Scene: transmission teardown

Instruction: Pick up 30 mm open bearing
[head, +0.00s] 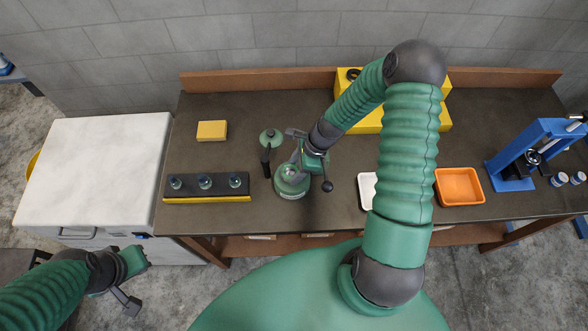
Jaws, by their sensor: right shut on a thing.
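My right gripper (306,164) reaches down over the bench, at the green round-based fixture (291,186). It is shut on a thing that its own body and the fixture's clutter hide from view. I cannot make out a 30 mm open bearing for certain. A small pale part (290,172) shows on top of the fixture, beside the gripper; I cannot tell what it is. My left gripper (136,283) hangs at the lower left, in front of the white cabinet and away from the bench; its jaw state is unclear.
On the bench (225,107) are a yellow block (212,130), a dark rack (220,185) with several round parts, a white tray (366,190), an orange bin (459,186) and a blue press (533,150). A yellow box (366,120) stands behind my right arm.

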